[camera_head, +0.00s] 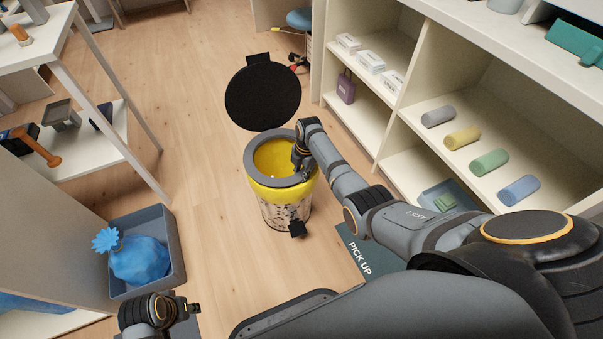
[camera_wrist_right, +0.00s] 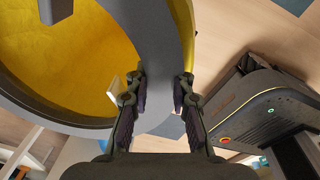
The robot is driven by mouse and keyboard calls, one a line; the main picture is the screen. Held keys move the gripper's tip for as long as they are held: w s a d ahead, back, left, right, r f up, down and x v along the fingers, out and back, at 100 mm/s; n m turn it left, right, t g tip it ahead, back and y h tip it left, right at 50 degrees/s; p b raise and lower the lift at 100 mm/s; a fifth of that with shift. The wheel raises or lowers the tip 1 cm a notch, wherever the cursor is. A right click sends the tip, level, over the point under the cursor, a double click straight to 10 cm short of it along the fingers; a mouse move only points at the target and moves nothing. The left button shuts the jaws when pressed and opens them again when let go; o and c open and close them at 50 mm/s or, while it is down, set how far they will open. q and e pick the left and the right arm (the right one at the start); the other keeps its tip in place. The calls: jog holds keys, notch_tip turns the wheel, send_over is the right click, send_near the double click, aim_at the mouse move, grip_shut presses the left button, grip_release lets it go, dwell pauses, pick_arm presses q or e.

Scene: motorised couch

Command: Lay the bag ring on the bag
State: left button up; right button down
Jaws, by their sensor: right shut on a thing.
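The bag ring (camera_head: 251,160) is a flat grey ring at the top of the bin (camera_head: 284,212). The yellow bag (camera_head: 272,194) lines the bin and folds over its rim, showing below the ring and through its opening. My right gripper (camera_head: 303,158) is shut on the right side of the ring. In the right wrist view the ring (camera_wrist_right: 155,50) passes between the fingers (camera_wrist_right: 158,92), with yellow bag (camera_wrist_right: 50,60) inside it and a strip outside. Whether the ring touches the bag all round cannot be told. My left gripper (camera_head: 190,308) is low at the left, its fingers unclear.
The bin's round black lid (camera_head: 262,97) stands open behind it. A grey crate (camera_head: 172,250) with a tied blue bag (camera_head: 140,260) is at the left. A shelf unit (camera_head: 388,130) is close on the right. Wooden floor (camera_head: 205,190) left of the bin is clear.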

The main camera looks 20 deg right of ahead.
pick_arm(q)
jog(key=shift+f, duration=0.25)
pick_arm(e)
jog(key=shift+s+a+f, duration=0.15)
jog(key=shift+s+f, duration=0.15)
jog(key=shift+f, duration=0.2)
jog(key=shift+s+a+f, duration=0.15)
jog(key=shift+s+f, duration=0.1)
jog(key=shift+f, duration=0.25)
jog(key=c, duration=1.4)
grip_release()
jog(key=shift+o, duration=1.3)
jog(key=shift+w+f, duration=0.15)
jog(key=shift+f, duration=0.1)
jog(key=shift+o, duration=0.3)
jog(key=shift+w+d+f, duration=0.1)
jog(key=shift+w+f, duration=0.1)
jog(key=shift+f, duration=0.1)
jog(key=shift+w+d+r, duration=0.1)
jog(key=shift+r, duration=0.3)
jog(key=shift+d+r, duration=0.1)
jog(key=r, duration=0.7)
jog(key=d+r, duration=0.1)
jog(key=r, duration=0.3)
jog(key=shift+d+r, duration=0.1)
jog(key=shift+r, duration=0.2)
pick_arm(q)
jog(key=shift+w+d, duration=0.1)
jog(key=shift+w, duration=0.2)
